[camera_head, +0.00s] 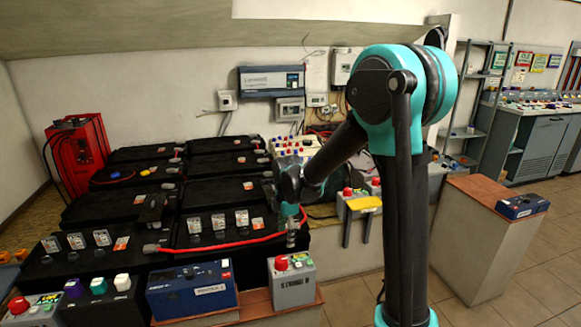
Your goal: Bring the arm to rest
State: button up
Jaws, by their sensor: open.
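My teal and black arm (404,180) rises at the right of centre, bends over at the top and reaches down to the left. Its wrist (290,186) is above the right end of the black battery bank (205,245). My gripper (292,232) is small and partly blurred into the background; it points down beside the right end of a red cable (225,244). It is open. I cannot tell whether it touches the cable. The cable runs left across the front of the batteries.
A blue box (192,290) and a grey box with a red button (292,281) stand in front of the bank. A red unit (78,152) is at the left. A pedestal (488,240) bears a blue device (522,206) at the right. Tiled floor at lower right is clear.

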jog(key=s+d+m+t, duration=0.3)
jog(key=s+d+m, duration=1.5)
jog(key=d+m, duration=0.3)
jog(key=shift+s+d+f+m+t, duration=0.2)
jog(key=shift+d+f+m+t, duration=0.15)
jog(key=shift+m, duration=0.35)
